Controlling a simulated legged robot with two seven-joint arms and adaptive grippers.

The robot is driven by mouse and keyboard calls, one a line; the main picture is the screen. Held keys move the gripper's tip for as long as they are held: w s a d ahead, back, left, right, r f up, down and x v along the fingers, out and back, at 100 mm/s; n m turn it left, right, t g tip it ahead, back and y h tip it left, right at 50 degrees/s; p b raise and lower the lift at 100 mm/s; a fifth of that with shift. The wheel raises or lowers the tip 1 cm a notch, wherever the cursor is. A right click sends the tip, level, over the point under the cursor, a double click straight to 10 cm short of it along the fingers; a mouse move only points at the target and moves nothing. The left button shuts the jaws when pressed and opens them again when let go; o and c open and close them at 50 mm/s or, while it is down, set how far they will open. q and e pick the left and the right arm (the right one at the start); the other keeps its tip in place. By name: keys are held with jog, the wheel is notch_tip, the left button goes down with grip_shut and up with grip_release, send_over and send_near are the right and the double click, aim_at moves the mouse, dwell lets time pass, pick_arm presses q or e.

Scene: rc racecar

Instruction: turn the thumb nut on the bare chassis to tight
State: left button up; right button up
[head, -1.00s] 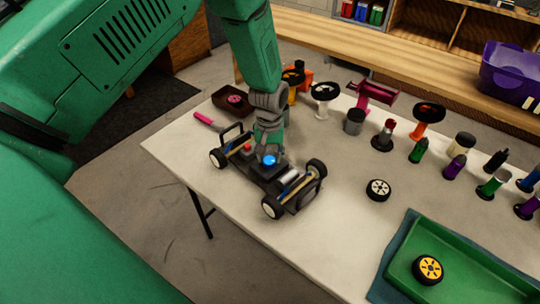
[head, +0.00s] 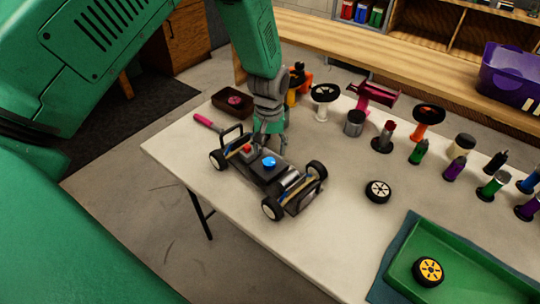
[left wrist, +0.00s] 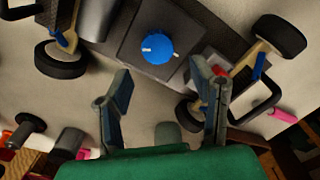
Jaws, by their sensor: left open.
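The bare chassis (head: 251,179) stands on its wheels on the table. The blue thumb nut (head: 268,162) sits on top of its middle; it also shows in the left wrist view (left wrist: 159,46), with white marks on its rim. My left gripper (head: 267,146) is open and empty, just behind the nut and apart from it. In the left wrist view its two fingers (left wrist: 166,92) are spread, with the nut beyond their tips. A small red part (head: 247,148) is on the chassis near the gripper. My right gripper is not in view.
A loose wheel (head: 377,191) lies right of the chassis. A green tray (head: 465,277) holds a yellow-hubbed wheel (head: 428,271). A pink-handled tool (head: 205,121) and a dark red tray (head: 222,107) lie behind left. Several stands and bottles line the table's back.

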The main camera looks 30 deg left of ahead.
aim_at(269, 161)
pick_arm(q)
notch_tip(269, 161, up, 8)
dwell(0.5)
jog(key=f+n+p, duration=0.2)
jog(key=f+n, duration=0.2)
jog(key=n, duration=0.2)
jog(key=f+n+p, duration=0.3)
jog(key=f+n, duration=0.1)
jog(key=n, duration=0.2)
jog(key=s+f+n+p, duration=0.1)
jog(key=f+n+p, duration=0.2)
jog(key=n, duration=0.3)
jog(key=shift+d+f, duration=0.35)
jog(key=shift+f, duration=0.1)
jog(key=c, duration=1.1)
